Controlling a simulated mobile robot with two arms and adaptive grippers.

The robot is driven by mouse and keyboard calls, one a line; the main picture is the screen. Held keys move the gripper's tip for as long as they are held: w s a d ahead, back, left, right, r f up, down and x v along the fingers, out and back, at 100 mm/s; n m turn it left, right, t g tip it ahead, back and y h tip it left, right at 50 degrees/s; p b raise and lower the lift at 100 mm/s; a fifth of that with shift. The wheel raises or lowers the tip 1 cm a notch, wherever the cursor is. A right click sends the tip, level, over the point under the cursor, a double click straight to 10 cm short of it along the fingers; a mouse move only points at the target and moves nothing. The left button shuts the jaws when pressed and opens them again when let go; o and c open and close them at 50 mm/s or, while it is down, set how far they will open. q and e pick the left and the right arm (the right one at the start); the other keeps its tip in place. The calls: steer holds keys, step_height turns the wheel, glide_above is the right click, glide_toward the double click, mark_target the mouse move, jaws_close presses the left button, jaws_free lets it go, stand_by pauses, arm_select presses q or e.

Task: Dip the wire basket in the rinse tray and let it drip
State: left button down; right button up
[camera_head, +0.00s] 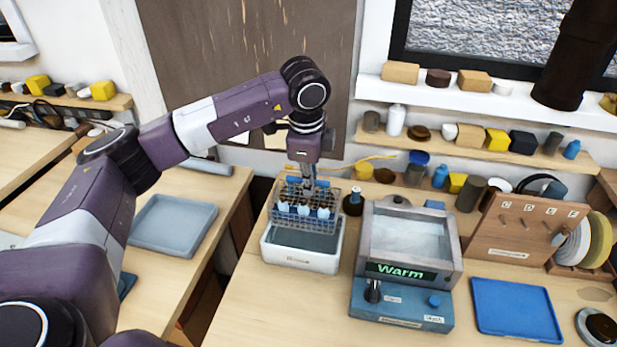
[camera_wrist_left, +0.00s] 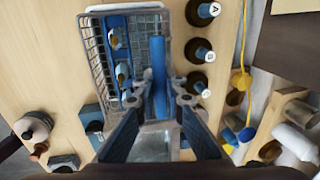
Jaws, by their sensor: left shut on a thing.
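The grey wire basket (camera_head: 283,219) hangs over the white rinse tray (camera_head: 300,260), whose liquid shows below it. I cannot tell whether the basket's bottom touches the liquid. My left gripper (camera_head: 309,186) is above the basket. Its two fingers (camera_wrist_left: 158,97) are shut on the handle bar. My right gripper is in neither view.
A warm bath unit (camera_head: 408,250) reading "Warm" stands right of the tray. A dark bottle (camera_head: 353,203) stands between them; several bottles (camera_wrist_left: 199,51) flank the basket in the wrist view. A blue tray (camera_head: 515,309) lies at right, a grey-blue tray (camera_head: 173,224) at left.

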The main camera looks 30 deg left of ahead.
mark_target(309, 205)
arm_select(q)
steer(key=shift+f+b, duration=0.3)
steer(key=shift+f, duration=0.4)
step_height(309, 205, down, 2)
steer(key=shift+a+f+b, duration=0.1)
steer(key=shift+b, duration=0.4)
steer(key=shift+f+b, duration=0.65)
steer(key=shift+f, duration=0.2)
step_height(309, 205, down, 3)
steer(key=shift+b, duration=1.25)
step_height(309, 205, down, 3)
steer(key=shift+r+b, duration=0.1)
steer(key=shift+b, duration=1.1)
steer(key=shift+f+b, duration=0.35)
steer(key=shift+f, duration=0.2)
